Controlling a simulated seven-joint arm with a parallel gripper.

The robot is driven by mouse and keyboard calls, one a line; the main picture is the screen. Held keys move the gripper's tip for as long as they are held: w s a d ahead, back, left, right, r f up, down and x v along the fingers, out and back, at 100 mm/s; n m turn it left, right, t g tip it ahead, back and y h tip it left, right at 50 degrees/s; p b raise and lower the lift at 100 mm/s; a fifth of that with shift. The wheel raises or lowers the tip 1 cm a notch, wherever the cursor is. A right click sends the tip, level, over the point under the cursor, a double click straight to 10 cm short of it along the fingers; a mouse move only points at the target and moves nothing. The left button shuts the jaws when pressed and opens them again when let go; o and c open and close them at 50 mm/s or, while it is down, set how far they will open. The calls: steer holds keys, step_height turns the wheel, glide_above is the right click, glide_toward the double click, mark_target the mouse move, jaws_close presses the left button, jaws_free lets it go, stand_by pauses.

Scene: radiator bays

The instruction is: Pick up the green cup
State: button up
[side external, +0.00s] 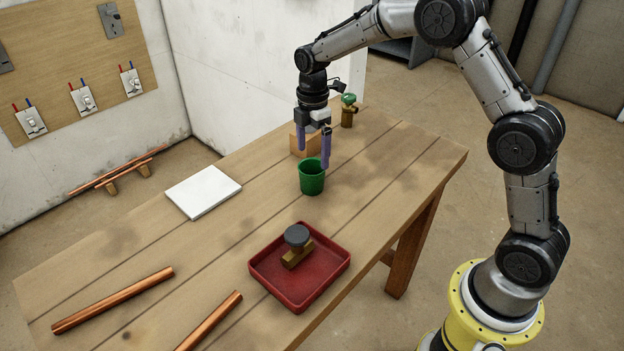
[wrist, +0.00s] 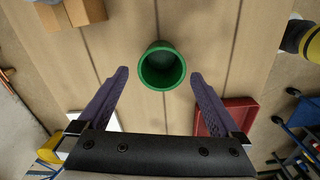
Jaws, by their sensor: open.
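The green cup (side external: 312,178) stands upright on the wooden table, near its middle in the side external view. In the wrist view the green cup (wrist: 161,68) shows its open, empty-looking mouth, ahead of the fingertips and roughly centred between them. My gripper (side external: 314,157) is above and just behind the cup in the side external view, with its purple fingers spread and pointing down. In the wrist view my gripper (wrist: 159,74) is open with nothing between its fingers. Whether a finger touches the cup's rim I cannot tell.
A red tray (side external: 262,287) holds a dark-topped valve (side external: 297,245). A white board (side external: 203,192) and copper pipes (side external: 113,300) lie left.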

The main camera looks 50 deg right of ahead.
mark_target(312, 178)
steer(key=f, duration=0.8)
steer(key=shift+s+a+f, duration=0.1)
steer(key=shift+a+f, duration=0.15)
steer(key=shift+f, duration=0.15)
steer(key=c, duration=1.1)
